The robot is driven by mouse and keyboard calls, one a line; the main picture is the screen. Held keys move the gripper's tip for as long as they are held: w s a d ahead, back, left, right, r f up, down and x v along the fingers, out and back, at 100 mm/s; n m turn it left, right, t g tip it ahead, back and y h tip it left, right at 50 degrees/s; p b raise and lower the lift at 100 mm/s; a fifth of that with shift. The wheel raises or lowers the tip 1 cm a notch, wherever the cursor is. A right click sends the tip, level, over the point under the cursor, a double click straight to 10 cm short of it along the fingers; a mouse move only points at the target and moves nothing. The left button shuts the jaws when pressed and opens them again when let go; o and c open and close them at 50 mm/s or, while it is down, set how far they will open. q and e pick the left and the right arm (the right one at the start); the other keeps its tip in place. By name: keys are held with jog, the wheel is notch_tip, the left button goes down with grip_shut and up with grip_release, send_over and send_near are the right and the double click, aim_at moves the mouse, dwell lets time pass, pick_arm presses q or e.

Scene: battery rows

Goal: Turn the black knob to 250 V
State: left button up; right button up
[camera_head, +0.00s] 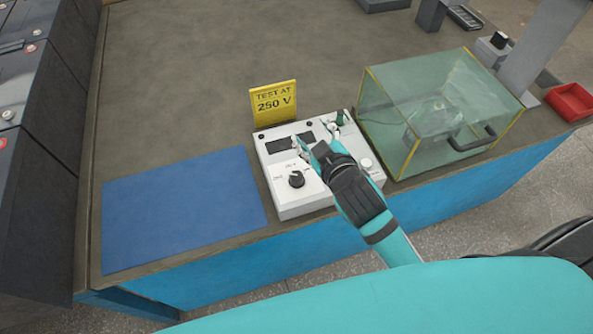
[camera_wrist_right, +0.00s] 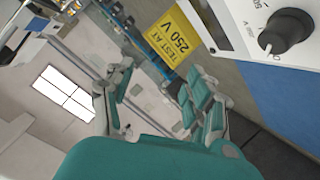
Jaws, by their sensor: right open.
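The black knob (camera_head: 297,180) sits on the front left of the white tester box (camera_head: 289,207). It also shows large at the upper right of the right wrist view (camera_wrist_right: 286,31). Small voltage markings are printed around it, too small to read fully. A yellow sign (camera_head: 273,103) reading "TEST AT 250 V" stands behind the box, and shows in the right wrist view too (camera_wrist_right: 170,44). My right gripper (camera_head: 304,146) is over the box, to the right of and behind the knob, apart from it. Its fingers (camera_wrist_right: 158,108) are open and empty. My left gripper is not visible.
A blue mat (camera_head: 182,211) lies left of the box. A clear cover with yellow edges and a black handle (camera_head: 471,138) stands close on the right. A red tray (camera_head: 571,102) is at the far right. The table (camera_head: 200,65) behind is mostly clear.

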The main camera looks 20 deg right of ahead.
jog(key=w+a+r+n+t+y, duration=0.1)
jog(key=a+r+n+t+y, duration=0.1)
jog(key=a+r+n+y, duration=0.5)
jog(key=a+r+n+t+y, duration=0.1)
jog(key=a+r+n+y, duration=0.2)
jog(key=r, duration=0.5)
jog(key=w+a+r+n+t+y, duration=0.1)
jog(key=a+r+n+t+y, duration=0.1)
jog(key=a+r+n+y, duration=0.4)
jog(key=s+a+r+n+g+y, duration=0.4)
jog(key=s+a+n+g+y, duration=0.3)
jog(key=n+g, duration=1)
jog(key=n+g+h, duration=0.2)
jog(key=n+h, duration=1.3)
jog(key=h, duration=0.8)
send_over(297, 175)
notch_tip(297, 175, down, 18)
notch_tip(297, 175, down, 17)
jog(key=p, duration=0.2)
jog(key=shift+f+p, duration=0.2)
jog(key=shift+p, duration=0.15)
